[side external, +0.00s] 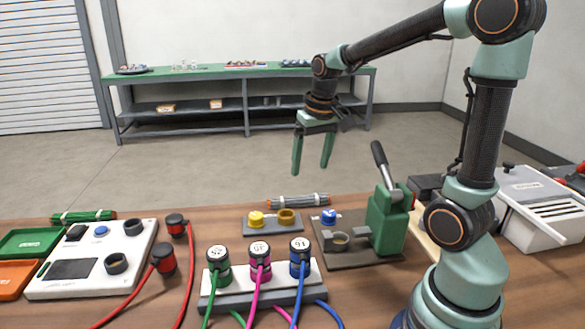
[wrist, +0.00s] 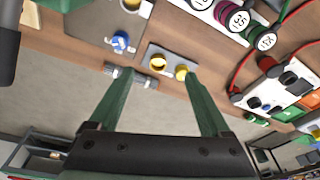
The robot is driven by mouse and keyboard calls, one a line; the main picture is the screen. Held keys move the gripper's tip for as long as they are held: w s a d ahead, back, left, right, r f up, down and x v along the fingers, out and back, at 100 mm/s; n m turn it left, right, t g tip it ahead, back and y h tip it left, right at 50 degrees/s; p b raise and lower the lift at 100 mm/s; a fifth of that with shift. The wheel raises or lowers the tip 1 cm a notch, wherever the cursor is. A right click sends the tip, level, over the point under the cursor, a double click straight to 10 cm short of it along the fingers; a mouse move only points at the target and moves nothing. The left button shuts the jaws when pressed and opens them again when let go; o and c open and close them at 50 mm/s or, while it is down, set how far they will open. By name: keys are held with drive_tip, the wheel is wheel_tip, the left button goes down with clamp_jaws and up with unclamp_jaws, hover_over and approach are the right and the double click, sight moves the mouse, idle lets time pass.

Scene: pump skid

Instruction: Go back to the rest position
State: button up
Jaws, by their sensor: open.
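My gripper (side external: 312,152) hangs in the air above the back edge of the wooden table (side external: 150,205), pointing down. Its two green fingers are apart with nothing between them. In the wrist view the gripper (wrist: 158,82) shows both fingers spread, with the yellow and brass fittings beyond them. My arm is raised from its base at the right of the table.
Below stand a grey block with a yellow cap (side external: 256,219), a green lever press (side external: 388,215), and a rack of numbered plugs (side external: 259,262) with cables. A white panel (side external: 85,262) is at left, a white slotted box (side external: 545,212) at right. Air around the gripper is clear.

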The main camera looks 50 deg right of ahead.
drive_tip(key=s+a+r+n+t, duration=0.1)
drive_tip(key=s+a+n, duration=0.1)
drive_tip(key=a, duration=0.4)
drive_tip(key=s+a+r+n+t, duration=0.2)
drive_tip(key=s+a+n, duration=0.1)
drive_tip(key=s+a, duration=0.2)
drive_tip(key=shift+a+t+y, duration=0.3)
drive_tip(key=shift+a+y, duration=0.1)
drive_tip(key=shift+a, duration=0.4)
